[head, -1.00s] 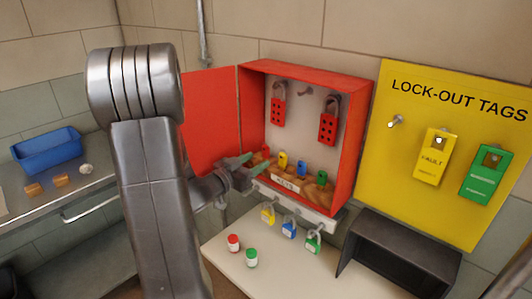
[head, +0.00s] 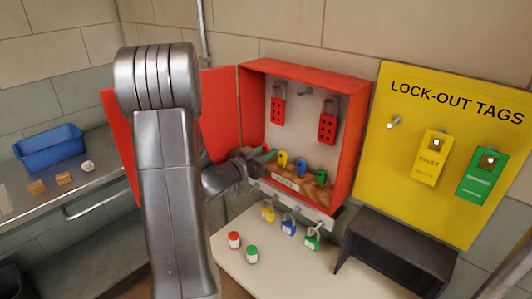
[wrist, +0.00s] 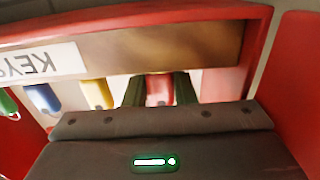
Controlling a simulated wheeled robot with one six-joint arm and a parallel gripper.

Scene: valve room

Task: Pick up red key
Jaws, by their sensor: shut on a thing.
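The red key (wrist: 160,88) is between the two green-tipped fingers of my gripper (wrist: 160,92) in the wrist view. The fingers are shut on it, and it is at the wooden key rack (wrist: 190,45) inside the red cabinet (head: 306,69). In the head view my gripper (head: 264,154) reaches to the left end of the rack and mostly hides the red key. A yellow key (head: 283,159), a blue key (head: 301,166) and a green key (head: 320,176) stand along the rack to the right.
Two red hasps (head: 327,128) hang on the cabinet's back wall. Yellow, blue and green padlocks (head: 289,229) hang below the cabinet. The open cabinet door (head: 220,110) is close to my arm. A dark box (head: 395,250) and two small jars (head: 252,254) stand on the counter.

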